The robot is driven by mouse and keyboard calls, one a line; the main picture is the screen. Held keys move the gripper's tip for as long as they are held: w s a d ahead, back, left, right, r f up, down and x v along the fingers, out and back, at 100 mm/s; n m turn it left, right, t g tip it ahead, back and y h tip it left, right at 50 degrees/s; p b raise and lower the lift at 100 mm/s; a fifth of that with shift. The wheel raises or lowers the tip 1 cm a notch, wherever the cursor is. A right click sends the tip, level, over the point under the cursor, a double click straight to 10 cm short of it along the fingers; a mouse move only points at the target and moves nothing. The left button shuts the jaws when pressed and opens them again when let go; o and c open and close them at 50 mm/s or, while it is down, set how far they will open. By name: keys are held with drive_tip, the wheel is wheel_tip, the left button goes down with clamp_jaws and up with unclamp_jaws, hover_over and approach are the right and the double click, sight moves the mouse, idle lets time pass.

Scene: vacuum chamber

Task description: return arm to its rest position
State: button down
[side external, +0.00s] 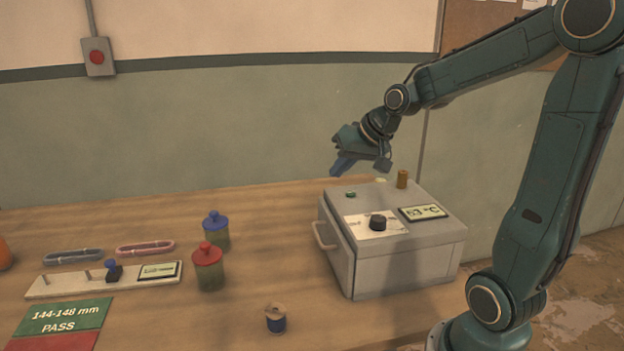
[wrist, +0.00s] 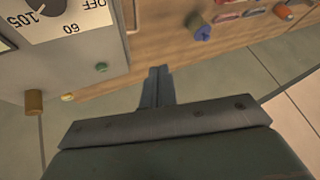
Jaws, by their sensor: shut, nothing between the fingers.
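My gripper (side external: 341,166) hangs in the air above the back left part of the grey chamber box, clear of it. In the wrist view my gripper (wrist: 157,72) shows its two fingers together, with nothing between them. The grey chamber (side external: 400,262) stands on the wooden table with a black knob (side external: 377,222), a display (side external: 423,212) reading 63 °C and a green button or light (side external: 351,195) on top. Its front handle (side external: 322,236) is at the left. The chamber also shows at the upper left of the wrist view (wrist: 108,50).
A red-lidded jar (side external: 208,268), a blue-lidded jar (side external: 215,232) and a spool (side external: 275,319) stand left of the chamber. A measuring fixture (side external: 70,286), a blue loop (side external: 73,257), a pink loop (side external: 146,248) and a PASS mat (side external: 63,315) lie further left. A brown cylinder (side external: 402,179) is at the chamber's back.

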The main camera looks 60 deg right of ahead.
drive_tip(key=s+a+r+n+g, duration=0.1)
drive_tip(key=s+a+n, duration=0.5)
drive_tip(key=s+a, duration=0.8)
drive_tip(key=s+g, duration=0.1)
drive_tip(key=s, duration=0.2)
drive_tip(key=shift+a+r+n+y, duration=0.25)
drive_tip(key=shift+a+n+y, duration=0.05)
